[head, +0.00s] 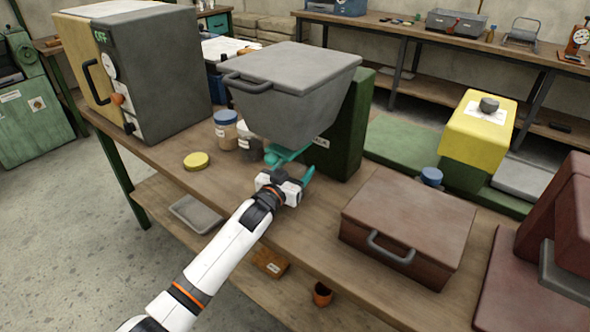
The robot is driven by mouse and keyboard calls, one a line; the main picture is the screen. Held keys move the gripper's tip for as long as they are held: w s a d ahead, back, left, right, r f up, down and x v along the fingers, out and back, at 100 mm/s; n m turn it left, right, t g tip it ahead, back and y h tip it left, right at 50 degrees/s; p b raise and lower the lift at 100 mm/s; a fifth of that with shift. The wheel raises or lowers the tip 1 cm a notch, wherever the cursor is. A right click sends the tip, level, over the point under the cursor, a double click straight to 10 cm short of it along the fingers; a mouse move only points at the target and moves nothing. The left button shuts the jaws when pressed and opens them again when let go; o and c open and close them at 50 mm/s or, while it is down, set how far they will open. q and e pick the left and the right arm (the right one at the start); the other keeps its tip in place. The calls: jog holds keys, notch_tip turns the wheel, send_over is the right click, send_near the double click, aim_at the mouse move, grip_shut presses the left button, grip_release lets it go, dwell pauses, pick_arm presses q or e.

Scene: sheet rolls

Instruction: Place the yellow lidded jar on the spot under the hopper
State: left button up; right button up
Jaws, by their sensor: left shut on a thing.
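My left gripper (292,165), with teal fingers, is low over the bench in front of and below the grey hopper (290,88). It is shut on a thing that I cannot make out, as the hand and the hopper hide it. A flat round yellow lid-like disc (196,161) lies on the bench to the left; I cannot tell whether a jar body is under it. No jar with a yellow lid shows clearly. The spot under the hopper is hidden. My right gripper is not in view.
A blue-lidded jar (226,130) and a dark-filled jar (249,149) stand left of the hopper. A grey oven-like box (168,75) stands at the bench's left end. A brown case (409,226) sits to the right. The bench between gripper and case is mostly clear.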

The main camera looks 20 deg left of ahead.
pick_arm(q)
jog(key=o, duration=0.8)
jog(key=shift+w+f, duration=0.15)
jog(key=o, duration=0.5)
jog(key=s, duration=0.4)
jog(key=s+a, duration=0.1)
jog(key=s, duration=0.3)
jog(key=s+a, duration=0.1)
jog(key=s, duration=0.3)
jog(key=shift+a, duration=0.1)
jog(key=shift+w, duration=0.1)
